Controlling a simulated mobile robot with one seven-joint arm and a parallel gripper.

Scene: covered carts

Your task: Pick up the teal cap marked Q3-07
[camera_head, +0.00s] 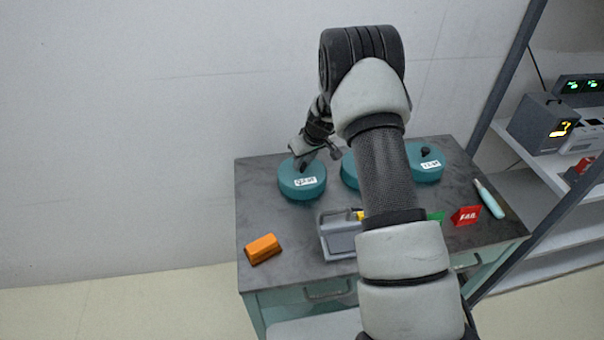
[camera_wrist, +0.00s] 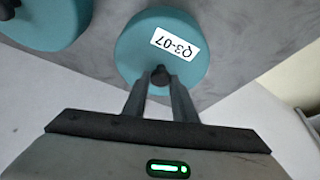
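The teal cap marked Q3-07 (camera_wrist: 185,72) is a round disc with a white label and a dark knob (camera_wrist: 160,75). It fills the upper middle of the wrist view. In the head view this cap (camera_head: 302,185) sits at the left of the dark cart top (camera_head: 262,212). My gripper (camera_wrist: 159,84) is over the cap with its two fingers apart, one on each side of the knob. I cannot tell whether the fingers touch the knob. In the head view my gripper (camera_head: 318,155) is just above the cap, partly hiding its top.
A second teal cap (camera_head: 349,172) is partly hidden behind my arm; a third (camera_head: 427,172) stands farther right. An orange block (camera_head: 263,249), a grey device (camera_head: 340,236), a red card (camera_head: 466,215) and a pale teal tool (camera_head: 489,199) lie on the cart. A shelf rack (camera_head: 530,182) stands at right.

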